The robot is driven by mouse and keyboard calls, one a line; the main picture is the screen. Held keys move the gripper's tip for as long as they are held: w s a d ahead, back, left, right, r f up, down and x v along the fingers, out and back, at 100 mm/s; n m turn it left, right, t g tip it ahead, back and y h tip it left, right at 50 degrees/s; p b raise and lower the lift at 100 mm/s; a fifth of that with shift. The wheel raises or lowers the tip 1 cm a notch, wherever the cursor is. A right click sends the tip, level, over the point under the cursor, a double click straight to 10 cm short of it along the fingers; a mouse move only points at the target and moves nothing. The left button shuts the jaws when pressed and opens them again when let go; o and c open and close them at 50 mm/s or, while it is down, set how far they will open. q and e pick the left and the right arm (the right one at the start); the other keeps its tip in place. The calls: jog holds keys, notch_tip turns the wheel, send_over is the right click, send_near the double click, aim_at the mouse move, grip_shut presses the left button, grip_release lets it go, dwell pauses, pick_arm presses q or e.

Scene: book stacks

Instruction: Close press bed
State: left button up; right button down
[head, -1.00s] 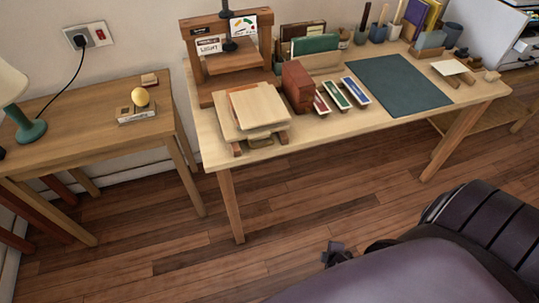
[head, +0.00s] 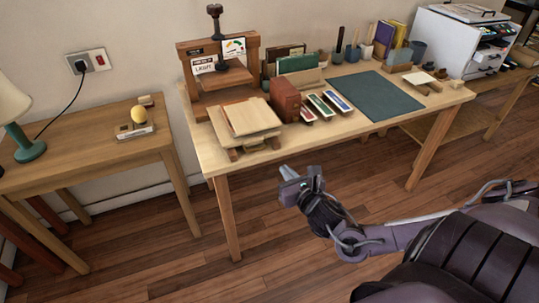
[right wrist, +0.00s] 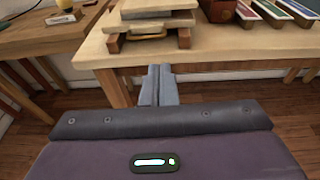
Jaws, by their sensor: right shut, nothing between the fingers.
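The wooden book press (head: 218,66) stands at the back left of the work table, with a dark screw handle on top and small labels on its crossbar. Its bed (head: 247,118), with pale boards on it, sticks out toward the table's front edge. The bed also shows at the top of the right wrist view (right wrist: 155,20). My right gripper (head: 291,184) is in front of the table and below the bed, apart from it. Its fingers (right wrist: 160,72) are together and empty. My left gripper is not in view.
A red-brown block (head: 286,101) and several coloured ink pads (head: 321,107) sit just right of the bed. A dark green mat (head: 375,95) lies further right. A side table (head: 90,150) with a lamp stands left. The floor in front is clear.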

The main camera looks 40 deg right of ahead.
jog(key=x, duration=1.2)
